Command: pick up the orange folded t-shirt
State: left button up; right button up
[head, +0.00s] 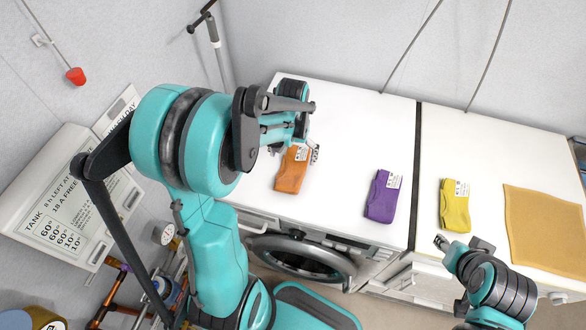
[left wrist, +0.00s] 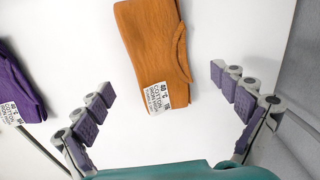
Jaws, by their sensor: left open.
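The orange folded t-shirt (head: 292,172) lies on the white top of the washing machine, in the left part of the head view. Its upper end is partly hidden by my left gripper (head: 311,130). In the left wrist view the orange folded t-shirt (left wrist: 155,50) lies ahead of and between the spread fingers, with its white label toward me. My left gripper (left wrist: 163,110) is open and empty; no finger touches the shirt. My right gripper (head: 463,245) is low at the right of the head view, near the front edge; its finger gap is not clear.
A purple folded garment (head: 381,197), a yellow folded garment (head: 455,205) and a flat tan cloth (head: 545,222) lie to the right on the white tops. A dark seam (head: 416,160) divides the tops. White surface is free between the orange and purple garments.

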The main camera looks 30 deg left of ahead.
aim_at(293, 164)
pick_arm(q)
notch_tip(293, 164, down, 5)
jog(key=shift+w+f+b, duration=0.1)
jog(key=shift+w+b, duration=0.05)
jog(key=shift+b, duration=0.8)
jog(key=c, duration=1.4)
jog(key=shift+o, duration=0.2)
